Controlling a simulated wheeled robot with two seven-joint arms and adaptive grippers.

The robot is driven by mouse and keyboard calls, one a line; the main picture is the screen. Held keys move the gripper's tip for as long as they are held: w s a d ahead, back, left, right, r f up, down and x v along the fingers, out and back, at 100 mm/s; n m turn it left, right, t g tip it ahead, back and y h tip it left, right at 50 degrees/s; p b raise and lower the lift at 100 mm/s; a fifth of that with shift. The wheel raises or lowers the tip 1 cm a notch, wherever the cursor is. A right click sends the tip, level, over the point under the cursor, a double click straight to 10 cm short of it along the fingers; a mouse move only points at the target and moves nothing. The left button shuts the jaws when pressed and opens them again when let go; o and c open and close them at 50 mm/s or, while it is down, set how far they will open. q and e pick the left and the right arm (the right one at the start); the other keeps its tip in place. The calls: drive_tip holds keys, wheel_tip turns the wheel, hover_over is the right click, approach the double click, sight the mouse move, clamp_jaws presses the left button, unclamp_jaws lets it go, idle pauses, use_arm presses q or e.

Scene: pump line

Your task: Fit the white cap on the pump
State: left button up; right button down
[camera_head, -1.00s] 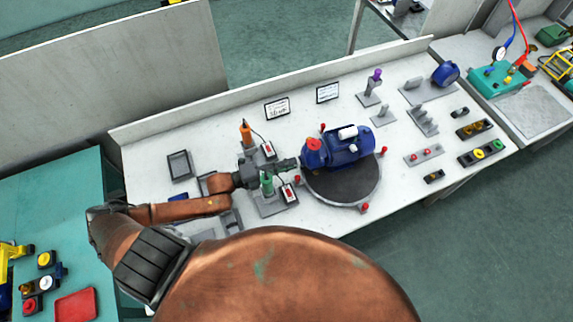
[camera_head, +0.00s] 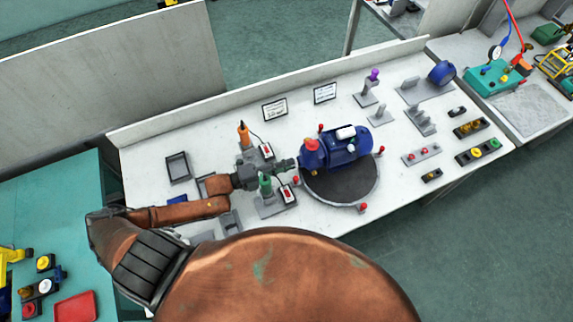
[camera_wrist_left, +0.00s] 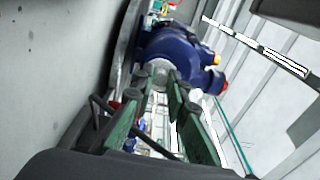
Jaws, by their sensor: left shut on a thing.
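The pump (camera_head: 346,149) is a blue motor-like body with a red part on its left end and a white box on top. It lies on a dark round turntable (camera_head: 345,184). My left gripper (camera_head: 296,162) reaches in from the left, its tips at the pump's left end. In the left wrist view my left gripper (camera_wrist_left: 158,80) is shut on a small pale round piece, the white cap (camera_wrist_left: 159,67), close in front of the blue pump (camera_wrist_left: 175,48). I cannot tell whether the cap touches the pump. My right gripper is not in view.
Red knobs (camera_head: 362,208) ring the turntable. Grey brackets (camera_head: 421,121) and small trays stand on the right. Two signs (camera_head: 275,109) lean at the back wall.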

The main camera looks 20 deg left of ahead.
use_arm(q)
drive_tip(key=shift+w+d, duration=0.3)
idle(0.9)
drive_tip(key=o, duration=0.8)
drive_tip(key=shift+p+v, duration=0.7)
drive_tip(key=shift+v, duration=2.35)
wheel_tip(320, 180, up, 10)
